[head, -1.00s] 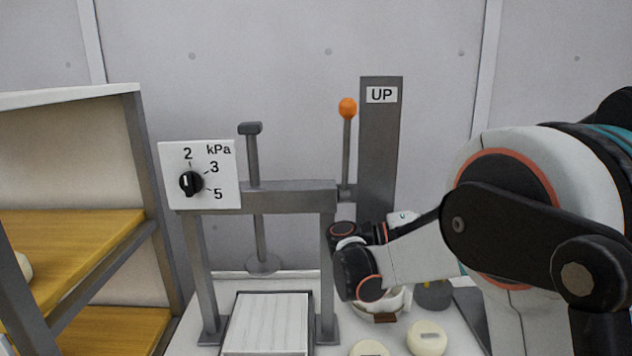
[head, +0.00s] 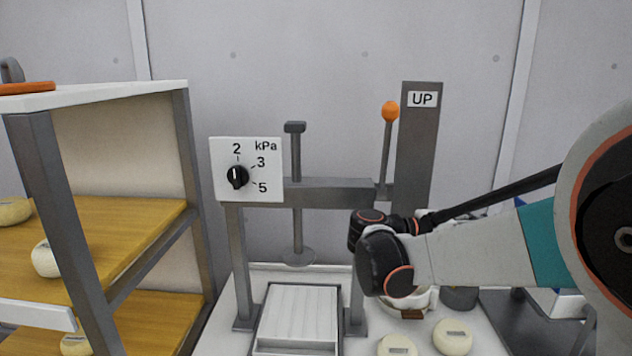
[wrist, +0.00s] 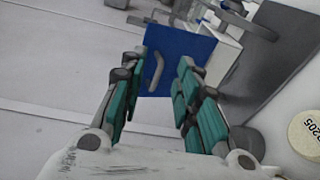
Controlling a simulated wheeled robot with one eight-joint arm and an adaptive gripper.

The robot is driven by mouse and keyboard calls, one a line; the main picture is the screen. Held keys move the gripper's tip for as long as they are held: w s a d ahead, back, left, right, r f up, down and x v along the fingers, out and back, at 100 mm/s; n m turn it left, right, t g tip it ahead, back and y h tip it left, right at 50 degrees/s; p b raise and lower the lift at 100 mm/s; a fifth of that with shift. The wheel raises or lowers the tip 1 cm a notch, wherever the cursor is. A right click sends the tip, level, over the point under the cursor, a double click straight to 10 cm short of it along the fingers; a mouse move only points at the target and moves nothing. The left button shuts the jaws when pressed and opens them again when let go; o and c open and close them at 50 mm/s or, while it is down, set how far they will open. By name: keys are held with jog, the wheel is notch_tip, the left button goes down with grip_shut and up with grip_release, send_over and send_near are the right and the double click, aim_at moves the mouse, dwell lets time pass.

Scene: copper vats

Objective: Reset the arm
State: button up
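My gripper (wrist: 160,68) shows in the wrist view with its two teal-padded fingers spread apart. No object is held between them. A blue panel with a grey handle (wrist: 165,52) lies beyond the fingertips, apart from them as far as I can tell. In the head view my arm reaches in from the right, its dark wrist joint (head: 385,262) in front of the press's right post. The fingers cannot be made out in that view.
The press (head: 330,193) has a dial plate (head: 218,160), an orange-knobbed lever (head: 390,111) and an "UP" post (head: 420,150). A slatted tray (head: 298,318) lies under it. Round pale cheeses (head: 453,338) sit near my wrist. A shelf (head: 150,215) stands at left.

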jog(key=s+f+n+t+y, duration=0.1)
jog(key=s+f+t+y, duration=0.2)
jog(key=s+f+y, duration=0.5)
jog(key=s+a+f+m+t+y, duration=0.2)
jog(key=s+a+f+y, duration=0.3)
jog(key=s+a+y, duration=0.4)
jog(key=s+a+t, duration=0.1)
jog(key=s+a, duration=0.2)
jog(key=a, duration=0.1)
jog(key=shift+a+t, duration=0.3)
